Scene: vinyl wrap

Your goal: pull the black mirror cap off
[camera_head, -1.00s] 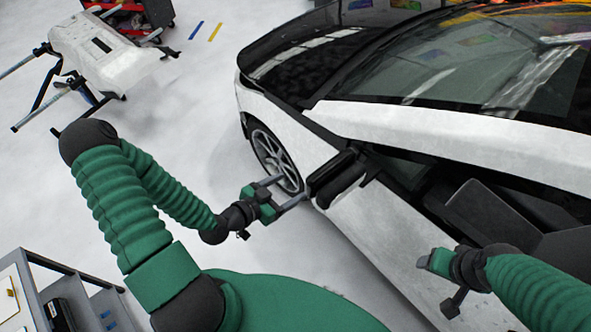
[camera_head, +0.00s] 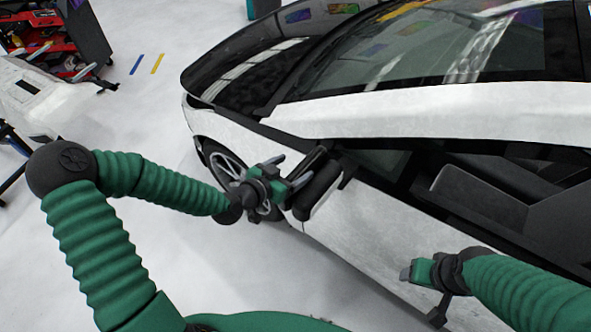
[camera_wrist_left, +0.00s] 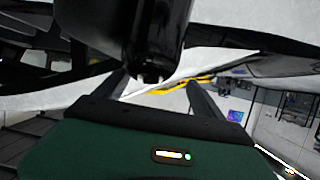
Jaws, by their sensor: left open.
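The black mirror cap (camera_head: 319,187) is on the side mirror of the white and black car, by the front of the door window. In the left wrist view the dark mirror (camera_wrist_left: 125,35) fills the top middle, close in front of my gripper. My left gripper (camera_head: 294,170) is open, with its two grey fingers pointing at the mirror, one finger by its near edge. In the wrist view the fingers (camera_wrist_left: 158,94) stand either side of the mirror's lower end; contact cannot be told. My right gripper (camera_head: 408,273) hovers by the car door, apart from the mirror.
The car's white door (camera_head: 375,232) lies below the mirror, with an open side window (camera_head: 440,175) behind it. The front wheel (camera_head: 228,168) is behind my left wrist. A dark tool cart (camera_head: 85,35) stands far left. The pale floor between is clear.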

